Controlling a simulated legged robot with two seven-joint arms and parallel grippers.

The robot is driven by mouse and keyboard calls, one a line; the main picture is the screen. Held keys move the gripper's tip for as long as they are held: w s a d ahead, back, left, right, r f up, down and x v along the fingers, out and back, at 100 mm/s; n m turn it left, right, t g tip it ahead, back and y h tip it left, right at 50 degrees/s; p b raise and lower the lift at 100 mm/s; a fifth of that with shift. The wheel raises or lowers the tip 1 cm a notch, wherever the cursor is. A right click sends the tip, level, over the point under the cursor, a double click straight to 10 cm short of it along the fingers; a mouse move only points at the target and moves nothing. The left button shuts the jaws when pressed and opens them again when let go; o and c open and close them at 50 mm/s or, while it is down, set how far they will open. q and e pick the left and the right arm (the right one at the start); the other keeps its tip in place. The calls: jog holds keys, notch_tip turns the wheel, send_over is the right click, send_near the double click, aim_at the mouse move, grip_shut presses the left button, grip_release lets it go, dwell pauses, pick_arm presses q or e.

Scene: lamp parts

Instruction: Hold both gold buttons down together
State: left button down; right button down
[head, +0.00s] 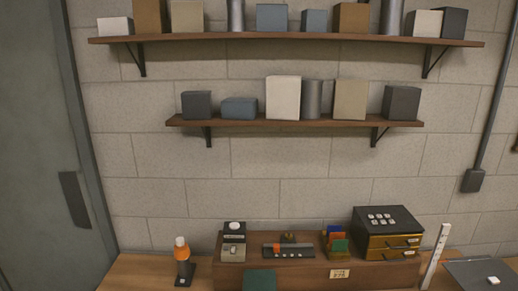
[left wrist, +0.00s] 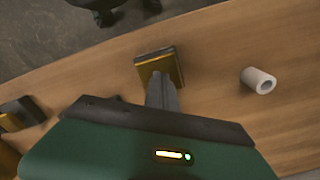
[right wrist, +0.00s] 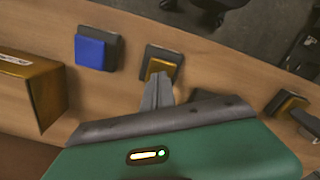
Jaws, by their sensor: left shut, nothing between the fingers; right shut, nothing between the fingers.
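In the left wrist view a square gold button (left wrist: 162,66) sits on a dark base on the wooden table. My left gripper (left wrist: 157,80) is shut and empty, its tips overlapping the button's near edge. In the right wrist view another gold button (right wrist: 161,67) sits on a dark base. My right gripper (right wrist: 160,78) is shut and empty, its tips over that button's lower part. A gold button on a dark base (right wrist: 289,103) also shows at the right wrist view's right edge, with a grey finger beside it. Contact and whether either button is down cannot be told. The head view shows neither gripper.
A blue button (right wrist: 90,51) on a dark base stands beside the right gold button. A white roll (left wrist: 258,80) lies right of the left button. Shelves (head: 295,121) hang on the far wall.

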pick_arm(q)
jog(key=shift+s+f, duration=0.25)
jog(key=shift+s, duration=0.05)
pick_arm(e)
jog(key=shift+f, duration=1.65)
jog(key=shift+s+f, duration=0.15)
jog(key=shift+s, duration=0.05)
dwell(1.8)
jog(key=shift+w+r, duration=0.15)
jog(key=shift+r, duration=3.5)
